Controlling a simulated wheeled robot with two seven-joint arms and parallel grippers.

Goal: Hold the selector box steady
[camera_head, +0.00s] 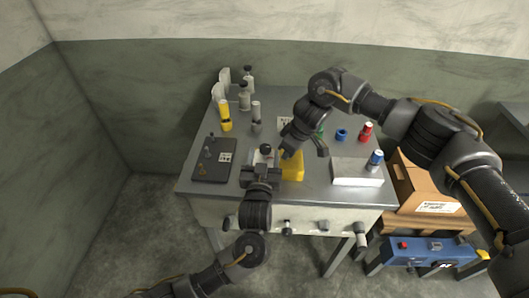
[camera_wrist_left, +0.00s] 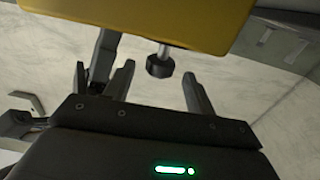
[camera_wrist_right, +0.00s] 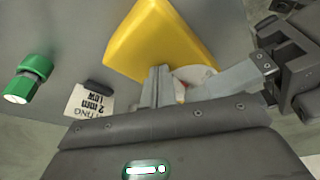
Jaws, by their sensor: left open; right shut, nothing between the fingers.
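The selector box looks to be the yellow box (camera_head: 293,167) near the front middle of the grey table. Its yellow body fills the top of the left wrist view (camera_wrist_left: 170,18), with a short dark-tipped knob (camera_wrist_left: 160,66) below it. It also shows in the right wrist view (camera_wrist_right: 160,38), beside a pale round part. My left gripper (camera_head: 263,164) is open at the box's left side; in its wrist view the knob appears between the spread fingers, contact unclear. My right gripper (camera_head: 290,145) is shut and empty at the box's back edge, its fingertips (camera_wrist_right: 160,72) close to the yellow surface.
A black panel with levers (camera_head: 214,162) lies left, a yellow bottle (camera_head: 225,118) behind it. A green-capped item (camera_wrist_right: 35,68) and printed label (camera_wrist_right: 90,102) lie near my right gripper.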

